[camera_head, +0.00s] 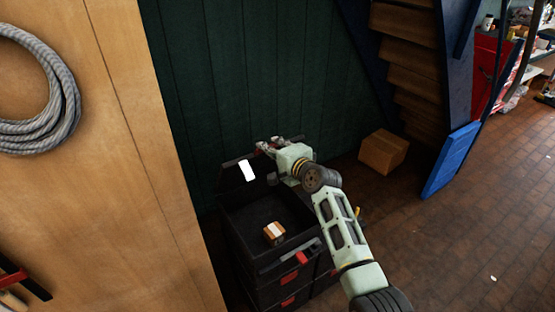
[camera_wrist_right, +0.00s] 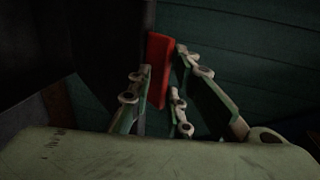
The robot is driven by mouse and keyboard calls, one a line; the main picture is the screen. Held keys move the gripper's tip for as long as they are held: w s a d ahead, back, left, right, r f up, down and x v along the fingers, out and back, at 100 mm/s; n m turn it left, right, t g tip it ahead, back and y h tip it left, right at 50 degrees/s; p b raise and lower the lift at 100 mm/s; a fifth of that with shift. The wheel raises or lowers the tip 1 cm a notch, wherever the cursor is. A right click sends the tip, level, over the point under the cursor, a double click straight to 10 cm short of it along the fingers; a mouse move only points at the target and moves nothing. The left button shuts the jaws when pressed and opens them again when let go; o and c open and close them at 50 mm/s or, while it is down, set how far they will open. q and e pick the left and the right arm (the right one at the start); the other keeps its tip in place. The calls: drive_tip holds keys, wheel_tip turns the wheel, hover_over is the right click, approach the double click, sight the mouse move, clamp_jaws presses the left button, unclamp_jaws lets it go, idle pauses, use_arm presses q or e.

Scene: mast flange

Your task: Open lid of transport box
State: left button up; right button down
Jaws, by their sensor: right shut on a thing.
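The black transport box (camera_head: 231,232) stands open on top of a stack of dark boxes. Its lid (camera_head: 232,174), with a white label, is raised at the back near the green wall. A small brown carton (camera_head: 273,233) lies inside the box. My right gripper (camera_head: 267,146) is at the raised lid's upper edge. In the right wrist view, the right gripper (camera_wrist_right: 162,88) is shut on a red latch (camera_wrist_right: 159,62) beside the dark lid. My left gripper is not in view.
A wooden panel (camera_head: 120,150) with a coiled grey rope (camera_head: 62,95) stands close on the left. The green wall (camera_head: 270,70) is behind the box. A cardboard box (camera_head: 383,152) and a blue panel (camera_head: 451,160) stand to the right. The brick floor (camera_head: 450,240) at right is mostly clear.

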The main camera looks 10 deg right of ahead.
drive_tip(key=shift+w+a+r, duration=0.1)
drive_tip(key=shift+w+r, duration=0.15)
drive_tip(key=shift+w, duration=0.05)
drive_tip(key=c, duration=1.9)
unclamp_jaws()
drive_tip(key=shift+c, duration=0.2)
drive_tip(key=shift+o, duration=0.4)
drive_tip(key=shift+w+f, duration=0.1)
drive_tip(key=shift+f, duration=0.05)
drive_tip(key=v, duration=1.2)
